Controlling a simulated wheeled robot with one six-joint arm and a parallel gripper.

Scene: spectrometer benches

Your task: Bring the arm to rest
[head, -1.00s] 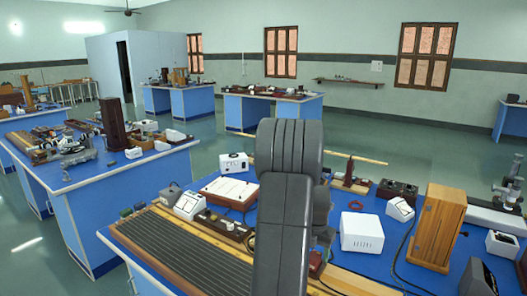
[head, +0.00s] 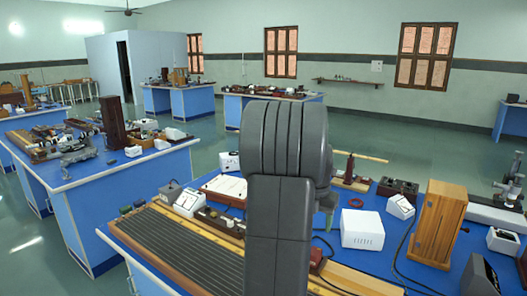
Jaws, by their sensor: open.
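My arm rises from the bottom middle of the head view as a thick dark grey link with a rounded joint at its top. My gripper (head: 328,203) shows only as a small grey-green piece just right of the arm link, above the blue bench (head: 345,268). Most of it is hidden behind the link. I see nothing held in it.
A white box (head: 362,231) and a wooden cabinet (head: 437,225) stand right of my arm. A ribbed board (head: 180,245) lies to the left. A second bench (head: 120,210) stands further left. Open floor (head: 400,150) lies behind.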

